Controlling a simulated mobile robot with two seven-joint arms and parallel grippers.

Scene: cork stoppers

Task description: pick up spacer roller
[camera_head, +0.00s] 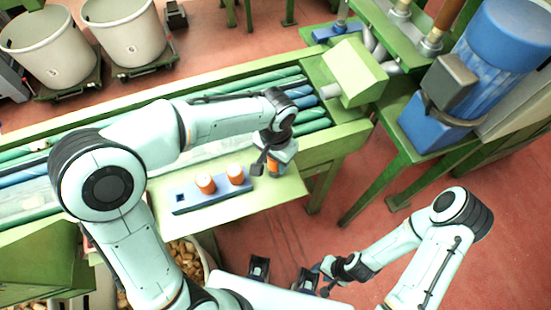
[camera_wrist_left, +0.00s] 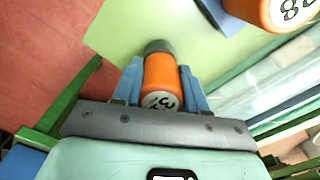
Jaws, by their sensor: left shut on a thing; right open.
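An orange spacer roller with a white numbered end and a dark far end (camera_wrist_left: 160,75) sits between the blue fingers of my left gripper (camera_wrist_left: 158,82). My left gripper (camera_head: 272,164) is shut on it, above the right end of the pale green shelf (camera_head: 250,198). In the head view the held roller is mostly hidden by the gripper. Two more orange rollers with white tops (camera_head: 205,184) (camera_head: 235,174) stand upright on a blue rack (camera_head: 190,204), left of the gripper. My right gripper (camera_head: 283,274) is open and empty, low in the head view, away from the shelf.
A green conveyor with green and blue rollers (camera_head: 285,83) runs behind the shelf. A tub of corks (camera_head: 188,258) stands below the shelf. A blue motor (camera_head: 510,40) on a green stand is at the right. Red floor (camera_head: 340,235) lies open between shelf and right arm.

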